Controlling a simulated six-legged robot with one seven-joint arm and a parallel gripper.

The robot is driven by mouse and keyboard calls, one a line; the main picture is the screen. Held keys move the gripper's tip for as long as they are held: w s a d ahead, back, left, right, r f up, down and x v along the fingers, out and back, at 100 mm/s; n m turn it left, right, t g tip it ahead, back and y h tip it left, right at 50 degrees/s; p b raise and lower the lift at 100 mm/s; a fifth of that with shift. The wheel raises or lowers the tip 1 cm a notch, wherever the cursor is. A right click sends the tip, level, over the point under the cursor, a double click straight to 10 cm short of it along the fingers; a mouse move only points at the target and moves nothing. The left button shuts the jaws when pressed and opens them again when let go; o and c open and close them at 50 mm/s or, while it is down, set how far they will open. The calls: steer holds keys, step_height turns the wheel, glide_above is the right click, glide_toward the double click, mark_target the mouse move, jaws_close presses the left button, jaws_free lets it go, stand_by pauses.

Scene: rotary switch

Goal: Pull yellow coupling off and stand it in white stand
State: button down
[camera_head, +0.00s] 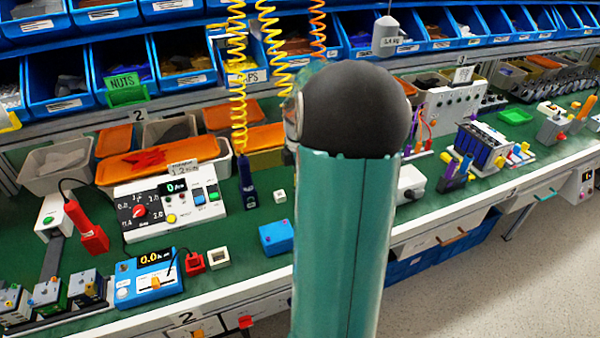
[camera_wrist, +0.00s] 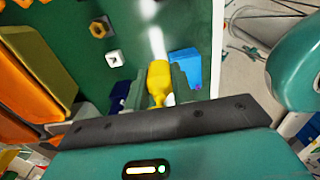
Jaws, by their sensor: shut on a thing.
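The yellow coupling (camera_wrist: 158,78) is upright in the wrist view between the two teal fingers of my gripper (camera_wrist: 161,90), which is shut on it. A pale streak runs up the picture above it, and I cannot tell whether the coupling is still joined to anything. A small white block with a dark square hole, which looks like the white stand (camera_wrist: 114,59), is on the green bench to the left of my gripper and apart from it. It also shows in the head view (camera_head: 279,196). My arm hides the gripper and coupling in the head view.
A blue block (camera_wrist: 186,66) is close to the right finger; it also shows in the head view (camera_head: 277,237). A brownish nut (camera_wrist: 100,28) lies beyond the white block. Orange bins (camera_wrist: 35,105) line the left. Yellow coiled hoses (camera_head: 238,80) hang above the bench.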

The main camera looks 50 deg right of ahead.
steer(key=shift+s+a+r, duration=0.1)
steer(key=shift+s+a, duration=0.1)
steer(key=shift+a, duration=0.05)
steer(key=c, duration=1.9)
jaws_free()
steer(key=shift+c, duration=1.4)
steer(key=shift+r, duration=0.1)
steer(key=shift+r, duration=0.3)
steer(key=shift+r, duration=0.4)
steer(key=shift+r, duration=0.6)
